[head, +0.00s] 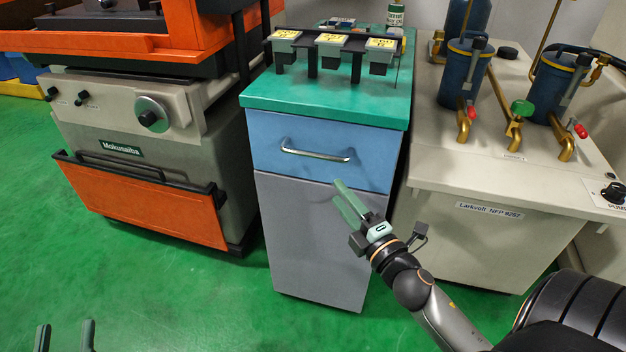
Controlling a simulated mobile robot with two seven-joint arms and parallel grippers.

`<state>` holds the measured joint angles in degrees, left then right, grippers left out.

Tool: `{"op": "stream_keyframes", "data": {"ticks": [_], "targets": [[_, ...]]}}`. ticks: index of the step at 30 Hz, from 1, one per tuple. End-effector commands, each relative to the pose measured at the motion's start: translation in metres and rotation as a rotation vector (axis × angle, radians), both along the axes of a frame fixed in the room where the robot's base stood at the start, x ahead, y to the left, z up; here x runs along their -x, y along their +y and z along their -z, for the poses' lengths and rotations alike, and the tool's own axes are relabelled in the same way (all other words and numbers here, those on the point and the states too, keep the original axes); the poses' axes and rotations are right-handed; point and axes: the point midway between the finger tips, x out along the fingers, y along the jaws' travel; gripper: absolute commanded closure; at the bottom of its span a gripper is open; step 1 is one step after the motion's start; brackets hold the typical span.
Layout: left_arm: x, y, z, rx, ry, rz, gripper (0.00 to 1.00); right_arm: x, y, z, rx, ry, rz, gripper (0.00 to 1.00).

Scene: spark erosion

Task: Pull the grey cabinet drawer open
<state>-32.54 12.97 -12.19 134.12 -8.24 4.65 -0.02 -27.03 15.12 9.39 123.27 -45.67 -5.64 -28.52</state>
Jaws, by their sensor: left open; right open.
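The grey cabinet (310,240) stands in the middle of the head view under a green top. Its upper drawer (270,143) has a blue front that looks flush with the cabinet, so it looks closed. A curved metal bar handle (315,156) crosses that front. My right gripper (341,195) is open and empty, in front of the cabinet, below and right of the handle and not around it. My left gripper (65,337) is open at the bottom left corner, with only its fingertips showing, far from the cabinet.
A Mokusaiba machine (150,125) with an orange front panel (150,203) stands left of the cabinet. A beige Larkvolt unit (480,225) with blue canisters stands close on the right. A rack with grey holders (330,42) sits on the green top. The green floor in front is clear.

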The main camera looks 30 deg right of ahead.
Motion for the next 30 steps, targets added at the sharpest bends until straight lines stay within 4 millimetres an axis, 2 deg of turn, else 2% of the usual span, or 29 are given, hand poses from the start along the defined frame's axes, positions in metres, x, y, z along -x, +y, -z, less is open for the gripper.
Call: {"op": "stream_keyframes", "data": {"ticks": [3, 8, 17, 24, 30], "targets": [[0.003, -0.002, -0.003, 0.0, -0.055, 0.01, 0.5, -0.002, -0.003, -0.002, 0.087, -0.035, 0.002, 0.53], [0.004, -0.002, -0.006, 0.0, -0.056, 0.01, 0.5, -0.011, -0.004, -0.009, 0.118, -0.046, 0.003, 0.53], [0.0, -0.001, 0.01, 0.001, 0.013, 0.0, 0.5, -0.058, -0.008, -0.016, 0.116, -0.045, 0.004, 0.53], [0.0, -0.001, 0.012, 0.001, 0.017, -0.001, 0.5, -0.097, -0.011, -0.02, 0.113, -0.044, 0.004, 0.53], [0.001, -0.001, 0.009, 0.002, 0.004, 0.001, 0.5, -0.118, -0.012, -0.021, 0.11, -0.042, 0.004, 0.53]]}}
